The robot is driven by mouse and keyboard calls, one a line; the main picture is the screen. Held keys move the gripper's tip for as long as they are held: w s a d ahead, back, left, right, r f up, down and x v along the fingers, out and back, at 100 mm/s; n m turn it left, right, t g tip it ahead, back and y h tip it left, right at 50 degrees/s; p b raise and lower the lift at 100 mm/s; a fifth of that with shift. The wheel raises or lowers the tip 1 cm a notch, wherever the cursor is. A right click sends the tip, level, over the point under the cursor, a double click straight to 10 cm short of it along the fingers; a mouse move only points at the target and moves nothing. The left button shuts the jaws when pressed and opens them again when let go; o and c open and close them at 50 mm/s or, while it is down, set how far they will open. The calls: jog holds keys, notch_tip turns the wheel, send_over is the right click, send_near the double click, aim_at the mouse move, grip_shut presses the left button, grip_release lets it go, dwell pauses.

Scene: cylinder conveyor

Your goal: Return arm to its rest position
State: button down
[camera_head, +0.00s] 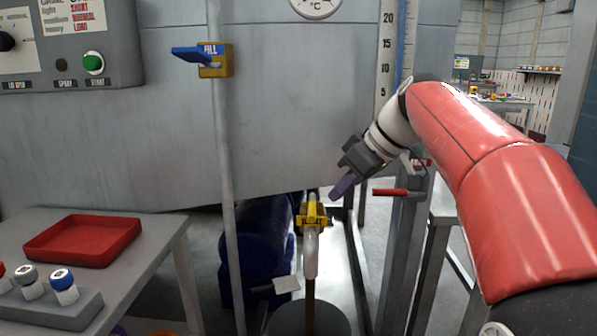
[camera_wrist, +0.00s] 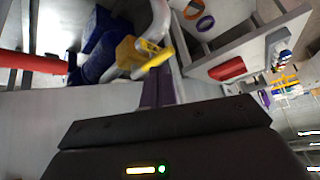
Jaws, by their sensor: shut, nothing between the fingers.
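My gripper (camera_head: 342,187) is in the middle of the head view, its purple fingers pointing down and left in front of the grey tank. The fingers are together with nothing between them. In the wrist view the purple fingers (camera_wrist: 158,92) show above the dark gripper body. My red arm reaches in from the right side of the head view. Just left of and below the fingertips is a yellow valve handle (camera_head: 312,216) on a pipe; it also shows in the wrist view (camera_wrist: 143,54). The gripper appears apart from it.
A blue-handled FILL valve (camera_head: 214,60) sits on a vertical pipe. A red lever (camera_head: 392,193) is close by on the right. A grey table (camera_head: 160,252) at left holds a red tray (camera_head: 84,262) and a rack (camera_head: 62,311) of capped vials. A dark blue cylinder (camera_head: 258,246) lies below the tank.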

jog(key=s+d+f+m+h, duration=0.1)
jog(key=s+f+m+h, duration=0.1)
jog(key=s+f, duration=0.5)
jog(key=s+d+f+m+t+h, duration=0.1)
jog(key=s+f+m+h, duration=0.1)
jog(key=s+f+m, duration=0.2)
jog(key=s+d+f+m+h, duration=0.1)
jog(key=s+f+m, duration=0.2)
jog(key=s+f, duration=0.7)
jog(key=s, duration=0.2)
jog(key=shift+s+d+m+h, duration=0.25)
jog(key=shift+s+m+h, duration=0.1)
jog(key=shift+m+h, duration=0.05)
